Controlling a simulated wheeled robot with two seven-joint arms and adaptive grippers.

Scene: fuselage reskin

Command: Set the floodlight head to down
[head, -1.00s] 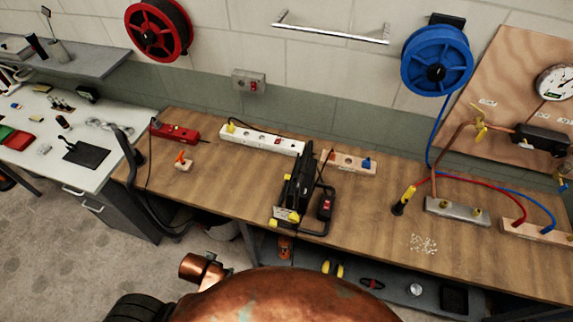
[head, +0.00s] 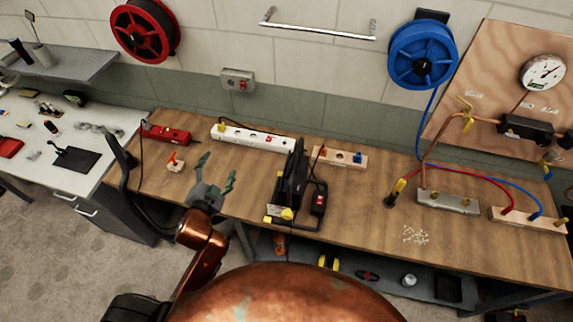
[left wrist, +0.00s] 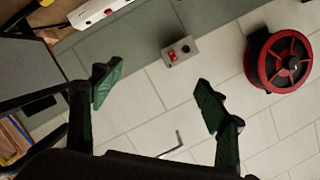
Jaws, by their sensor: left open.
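The floodlight stands on the wooden bench in the head view. Its black head (head: 292,178) is seen nearly edge-on and stands steeply upright on a black tubular stand (head: 316,222) with yellow fittings. My left gripper (head: 217,168) is open and empty over the bench, left of the floodlight and apart from it. In the left wrist view its green-tipped fingers (left wrist: 158,92) are spread, with only wall between them. A dark flat panel at that view's left edge, probably the floodlight head (left wrist: 28,62), lies beside the fingers. My right gripper is not in view.
A white power strip (head: 252,137) and a red tool (head: 165,133) lie behind my left gripper. A small block with an orange part (head: 175,163) is to its left. Hoses and a metal block (head: 447,201) stand at the right.

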